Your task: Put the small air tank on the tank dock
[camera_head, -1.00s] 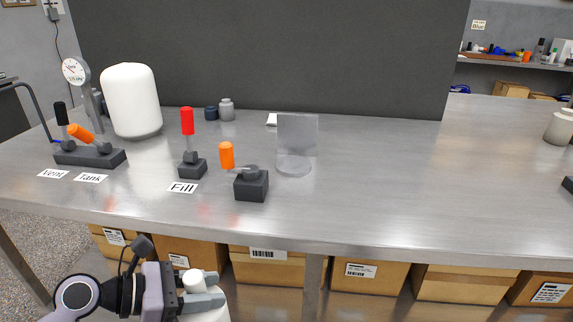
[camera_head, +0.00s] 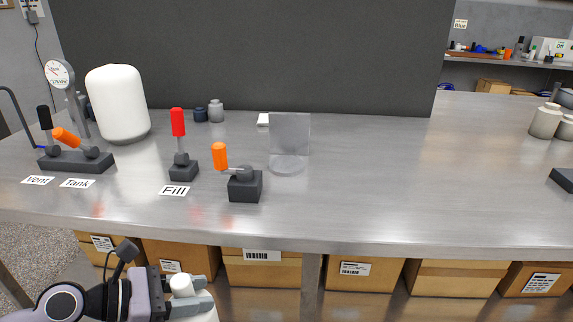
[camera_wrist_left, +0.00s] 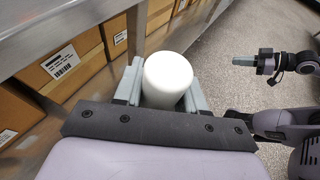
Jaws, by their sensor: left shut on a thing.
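In the left wrist view the white tank (camera_wrist_left: 167,78) sits between the two grey fingers. A round grey base with an upright grey plate (camera_head: 290,134), which looks like the tank dock, stands empty on the bench. My right gripper (camera_wrist_left: 268,62) shows small in the left wrist view; its jaw opening is unclear.
A large white tank (camera_head: 118,100), a gauge (camera_head: 59,73) and levers labelled Vent, Tank and Fill stand at the left. An orange-handled valve (camera_head: 245,186) is just left of the dock. Boxes (camera_head: 365,277) sit below.

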